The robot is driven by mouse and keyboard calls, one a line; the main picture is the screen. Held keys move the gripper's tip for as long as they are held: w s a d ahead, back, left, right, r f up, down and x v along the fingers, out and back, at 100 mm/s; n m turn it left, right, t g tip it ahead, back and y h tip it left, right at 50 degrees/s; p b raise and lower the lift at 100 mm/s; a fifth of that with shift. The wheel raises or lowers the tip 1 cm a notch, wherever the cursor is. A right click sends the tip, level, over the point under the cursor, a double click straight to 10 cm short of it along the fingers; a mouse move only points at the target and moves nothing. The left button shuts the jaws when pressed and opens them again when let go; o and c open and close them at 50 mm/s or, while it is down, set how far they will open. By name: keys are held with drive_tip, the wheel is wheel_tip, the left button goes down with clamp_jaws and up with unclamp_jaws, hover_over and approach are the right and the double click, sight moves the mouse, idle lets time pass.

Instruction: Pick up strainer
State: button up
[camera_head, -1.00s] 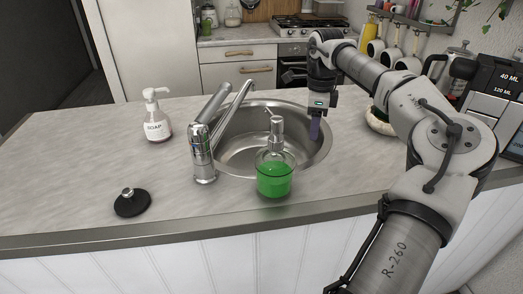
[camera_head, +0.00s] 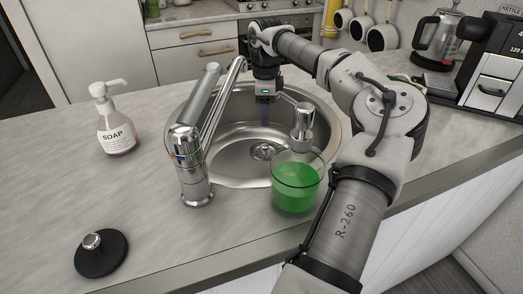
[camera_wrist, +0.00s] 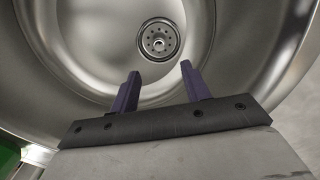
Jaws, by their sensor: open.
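A round metal strainer (camera_head: 265,151) with holes and a small centre knob sits in the drain at the bottom of the steel sink (camera_head: 228,172). It also shows in the wrist view (camera_wrist: 158,39), beyond my fingertips and roughly in line with the gap between them. My gripper (camera_head: 265,118) hangs over the sink, pointing down, apart from the strainer. In the wrist view my gripper (camera_wrist: 160,69) has two purple fingers spread apart with nothing between them.
A chrome faucet (camera_head: 190,165) stands at the sink's left rim. A green soap dispenser (camera_head: 296,185) stands at the front rim, close to my arm. A soap bottle (camera_head: 116,130) and a black disc with a metal knob (camera_head: 102,254) are on the left counter.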

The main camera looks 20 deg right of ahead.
sight(265, 145)
wheel_tip(265, 145, down, 11)
drive_tip(key=shift+s+a+f+p, duration=0.1)
drive_tip(key=shift+p, duration=0.8)
clamp_jaws()
wheel_tip(265, 145, up, 20)
drive_tip(key=b, duration=0.1)
drive_tip(key=shift+b, duration=0.35)
